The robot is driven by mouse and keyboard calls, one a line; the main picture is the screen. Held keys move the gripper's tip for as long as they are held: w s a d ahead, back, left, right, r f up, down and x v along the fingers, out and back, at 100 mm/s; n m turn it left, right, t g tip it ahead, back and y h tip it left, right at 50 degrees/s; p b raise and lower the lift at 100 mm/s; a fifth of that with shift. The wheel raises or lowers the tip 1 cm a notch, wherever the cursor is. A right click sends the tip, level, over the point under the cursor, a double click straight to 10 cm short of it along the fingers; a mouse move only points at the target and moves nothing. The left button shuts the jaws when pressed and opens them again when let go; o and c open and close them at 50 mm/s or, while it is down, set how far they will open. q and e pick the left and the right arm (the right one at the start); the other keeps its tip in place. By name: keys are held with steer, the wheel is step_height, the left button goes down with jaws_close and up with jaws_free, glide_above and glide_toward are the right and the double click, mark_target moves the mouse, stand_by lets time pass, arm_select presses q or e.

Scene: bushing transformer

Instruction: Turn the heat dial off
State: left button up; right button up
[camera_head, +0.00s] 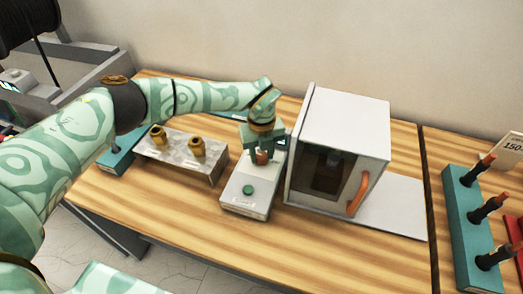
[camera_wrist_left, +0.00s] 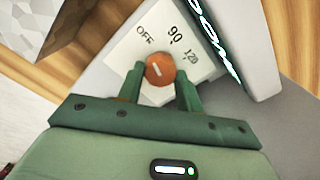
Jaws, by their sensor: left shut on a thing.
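The heat dial (camera_wrist_left: 160,70) is a round orange-brown knob with a light pointer line on a white plate marked OFF, 90 and 120. It sits on a white control box (camera_head: 238,207) that has a green button (camera_head: 247,190) at its front. My left gripper (camera_wrist_left: 160,82) is shut on the dial, one green finger on each side of it. In the head view my left gripper (camera_head: 262,157) reaches down over the box from above, and the dial (camera_head: 261,157) shows between its fingers. My right gripper is not in view.
A white oven-like cabinet (camera_head: 345,125) with a dark window and orange handle (camera_head: 357,193) stands right of the box. A grey stand (camera_head: 212,172) with two brass bushings is at left. A teal rack (camera_head: 462,235) with dark rods is at far right.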

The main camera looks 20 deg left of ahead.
mark_target(261, 156)
arm_select(q)
steer(key=shift+w+r, duration=0.15)
steer(key=o, duration=1)
step_height(261, 156, up, 16)
steer(key=shift+r+p, duration=0.1)
steer(key=shift+p, duration=0.35)
